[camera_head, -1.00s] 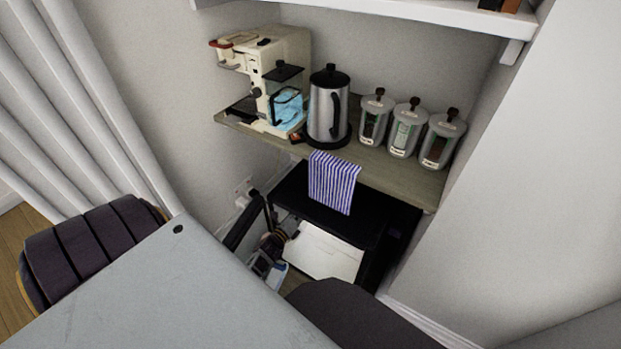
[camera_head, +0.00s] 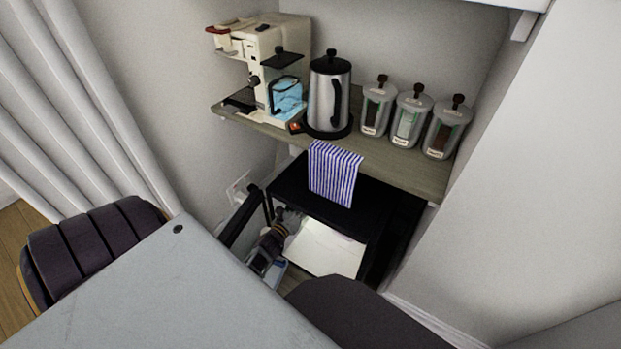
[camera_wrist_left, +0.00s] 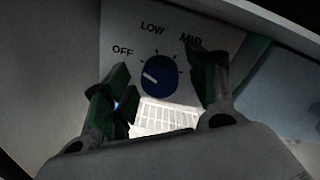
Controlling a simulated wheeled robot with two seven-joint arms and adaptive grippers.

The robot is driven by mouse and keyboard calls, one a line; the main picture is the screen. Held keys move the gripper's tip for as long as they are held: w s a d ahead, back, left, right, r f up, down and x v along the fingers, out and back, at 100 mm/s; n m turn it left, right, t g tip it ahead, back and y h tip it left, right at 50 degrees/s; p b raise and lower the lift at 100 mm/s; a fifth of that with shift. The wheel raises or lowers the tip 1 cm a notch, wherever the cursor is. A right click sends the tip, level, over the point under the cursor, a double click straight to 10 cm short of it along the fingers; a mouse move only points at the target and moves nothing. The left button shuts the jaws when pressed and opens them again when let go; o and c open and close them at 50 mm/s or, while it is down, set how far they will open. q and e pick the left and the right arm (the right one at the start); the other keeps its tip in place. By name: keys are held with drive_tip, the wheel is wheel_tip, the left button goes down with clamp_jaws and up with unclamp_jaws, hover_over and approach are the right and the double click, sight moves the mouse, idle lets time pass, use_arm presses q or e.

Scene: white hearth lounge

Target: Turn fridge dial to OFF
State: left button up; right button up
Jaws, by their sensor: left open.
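The blue fridge dial (camera_wrist_left: 160,75) shows in the left wrist view on a pale panel marked OFF, LOW and MID. A white mark on the dial lies left of its middle, on the OFF side; I cannot tell its exact setting. My left gripper (camera_wrist_left: 158,82) is open, with one dark green finger on each side of the dial; contact is not clear. In the head view the black fridge (camera_head: 390,235) stands under the shelf, its door (camera_head: 238,222) open at the left. My left gripper (camera_head: 290,218) is at the lit opening; the dial is hidden there. My right gripper is out of view.
A wooden shelf (camera_head: 420,178) above the fridge holds a coffee machine (camera_head: 240,45), a kettle (camera_head: 329,95) and several jars. A striped towel (camera_head: 333,175) hangs from it. A grey table (camera_head: 190,290) and dark chairs (camera_head: 90,245) stand in front.

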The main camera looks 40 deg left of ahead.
use_arm(q)
drive_tip(key=s+d+m+b, duration=0.2)
drive_tip(key=s+m+b, duration=0.3)
drive_tip(key=s+m, duration=0.35)
drive_tip(key=s+d+f+m+g+h+p, duration=0.2)
drive_tip(key=s+d+f+m+g+p, duration=0.2)
drive_tip(key=d+m+p, duration=0.4)
drive_tip(key=s+d+f+m+g+h+p, duration=0.3)
drive_tip(key=s+d+f+m+g+p, duration=0.2)
drive_tip(key=d+f+m+p, duration=0.4)
drive_tip(key=shift+s+m+h+p, duration=0.3)
drive_tip(key=shift+s+m+p, duration=0.4)
drive_tip(key=shift+m+p, duration=0.2)
idle(3.3)
